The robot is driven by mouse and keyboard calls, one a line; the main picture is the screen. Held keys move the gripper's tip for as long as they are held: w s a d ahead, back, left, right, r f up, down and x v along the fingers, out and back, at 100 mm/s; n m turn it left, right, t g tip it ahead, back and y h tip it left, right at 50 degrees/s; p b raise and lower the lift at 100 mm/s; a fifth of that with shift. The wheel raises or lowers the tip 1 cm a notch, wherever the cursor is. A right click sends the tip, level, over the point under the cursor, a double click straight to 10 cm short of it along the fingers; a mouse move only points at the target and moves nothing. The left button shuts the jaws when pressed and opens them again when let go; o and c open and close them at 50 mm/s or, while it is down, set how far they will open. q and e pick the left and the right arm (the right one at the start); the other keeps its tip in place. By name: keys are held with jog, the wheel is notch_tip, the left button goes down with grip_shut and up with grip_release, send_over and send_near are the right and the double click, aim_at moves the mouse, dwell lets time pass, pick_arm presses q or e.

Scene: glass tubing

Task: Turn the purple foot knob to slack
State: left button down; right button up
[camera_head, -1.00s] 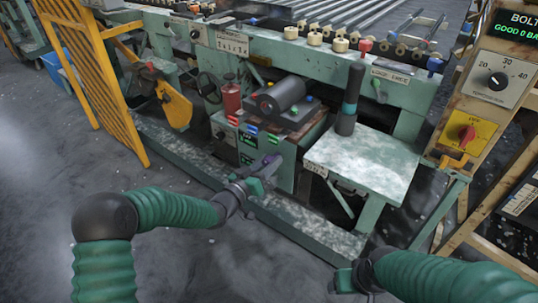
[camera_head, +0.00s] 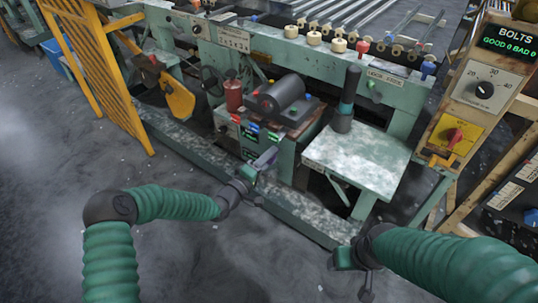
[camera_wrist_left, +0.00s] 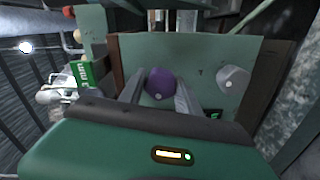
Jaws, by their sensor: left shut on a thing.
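The purple foot knob (camera_wrist_left: 160,84) is round and shows in the left wrist view, on a green panel. The two fingers of my left gripper (camera_wrist_left: 159,98) stand on either side of it and are shut on it. In the head view my left gripper (camera_head: 262,162) reaches the low front of the green machine, and the knob is largely hidden there by the fingers. My right gripper (camera_head: 352,268) hangs low in front, clear of the machine, and whether its jaws are open cannot be made out.
A pale grey knob (camera_wrist_left: 234,77) sits on the same panel, right of the purple one. A green side table (camera_head: 358,158) with a dark bottle-like object (camera_head: 346,100) stands to the right. A yellow grille (camera_head: 95,75) is at left. A green floor rail (camera_head: 205,160) runs along the machine's front.

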pick_arm(q)
jog(key=n, duration=0.3)
jog(key=shift+a+f, duration=0.2)
jog(key=n, duration=0.3)
jog(key=shift+f, duration=0.2)
jog(key=n+b, duration=0.2)
jog(key=n, duration=0.4)
jog(key=shift+d+f, duration=0.1)
jog(key=shift+n, duration=0.3)
jog(key=c, duration=0.9)
grip_release()
